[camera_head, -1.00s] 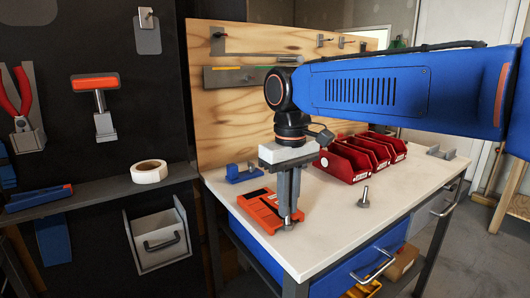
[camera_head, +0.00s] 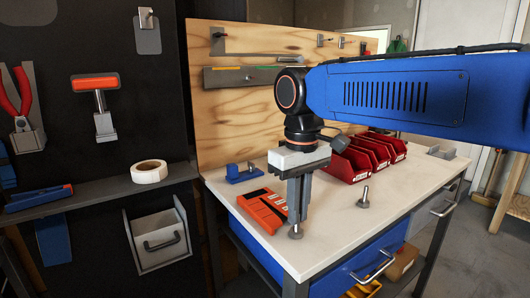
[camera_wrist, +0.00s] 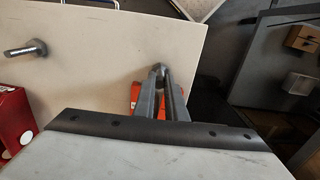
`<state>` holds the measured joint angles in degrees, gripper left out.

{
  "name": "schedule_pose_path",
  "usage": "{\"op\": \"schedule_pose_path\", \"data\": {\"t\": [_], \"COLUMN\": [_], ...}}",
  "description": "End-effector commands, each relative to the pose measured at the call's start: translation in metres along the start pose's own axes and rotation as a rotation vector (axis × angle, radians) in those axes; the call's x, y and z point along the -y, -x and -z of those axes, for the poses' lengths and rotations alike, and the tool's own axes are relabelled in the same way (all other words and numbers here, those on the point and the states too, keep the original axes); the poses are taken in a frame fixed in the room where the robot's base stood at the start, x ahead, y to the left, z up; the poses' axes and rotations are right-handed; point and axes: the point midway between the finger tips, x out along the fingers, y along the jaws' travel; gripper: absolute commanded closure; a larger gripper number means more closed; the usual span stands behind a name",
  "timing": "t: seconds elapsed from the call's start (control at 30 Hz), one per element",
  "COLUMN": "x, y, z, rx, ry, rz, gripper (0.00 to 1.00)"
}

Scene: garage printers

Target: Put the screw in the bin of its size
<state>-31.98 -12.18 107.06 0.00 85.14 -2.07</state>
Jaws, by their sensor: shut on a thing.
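My gripper (camera_head: 297,228) is shut on a grey screw (camera_head: 295,234), whose wide head shows below the fingertips, over the front left part of the workbench. In the wrist view the held screw (camera_wrist: 158,69) shows at the fingertips (camera_wrist: 160,78); the fingers hide most of it. I cannot tell whether its head touches the top. A second grey screw (camera_head: 363,199) stands upright on its head to the right of my gripper, also seen in the wrist view (camera_wrist: 25,49). Several red bins (camera_head: 346,167) stand in a row behind it; their labels are too small to read.
An orange device (camera_head: 261,211) lies on the white benchtop (camera_head: 335,236) just left of my gripper. A blue holder (camera_head: 243,173) stands behind it, near the wooden back panel (camera_head: 240,120). A grey bracket (camera_head: 440,152) is at the far right. The front right benchtop is clear.

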Motion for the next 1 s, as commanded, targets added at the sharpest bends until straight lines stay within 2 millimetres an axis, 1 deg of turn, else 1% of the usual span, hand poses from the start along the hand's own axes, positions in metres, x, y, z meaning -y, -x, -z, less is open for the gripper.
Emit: {"op": "schedule_pose_path", "data": {"t": [0.27,1.0], "x": [0.0,0.0], "y": [0.002,0.036], "z": [0.0,0.001], "rx": [-0.001,-0.002], "ry": [0.0,0.0], "rz": [0.0,0.0], "gripper": [1.0,1.0]}}
